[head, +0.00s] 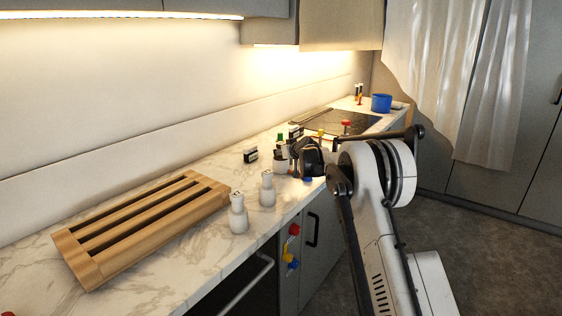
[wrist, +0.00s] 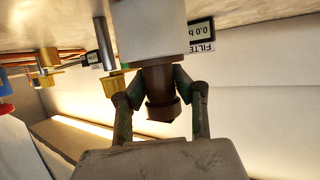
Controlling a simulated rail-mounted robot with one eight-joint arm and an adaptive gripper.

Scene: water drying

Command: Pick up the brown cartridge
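The brown cartridge (wrist: 161,108) is a short stepped cylinder in the middle of the wrist view. Its far end meets a white cylindrical body (wrist: 150,30); I cannot tell whether they are joined. My gripper (wrist: 161,74) has one finger on each side of the cartridge, with both fingertips appearing to touch it. In the head view my gripper (head: 308,160) is a dark shape over the counter's front edge, beside a white container (head: 281,162). The cartridge cannot be made out in the head view.
A wooden rack (head: 72,250) and two white bottles (head: 238,217) (head: 267,191) stand on the marble counter at left. A small black meter (head: 250,155) sits behind. A blue cup (head: 381,103) stands at the far end. Red, yellow and blue knobs (head: 289,257) stick out below.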

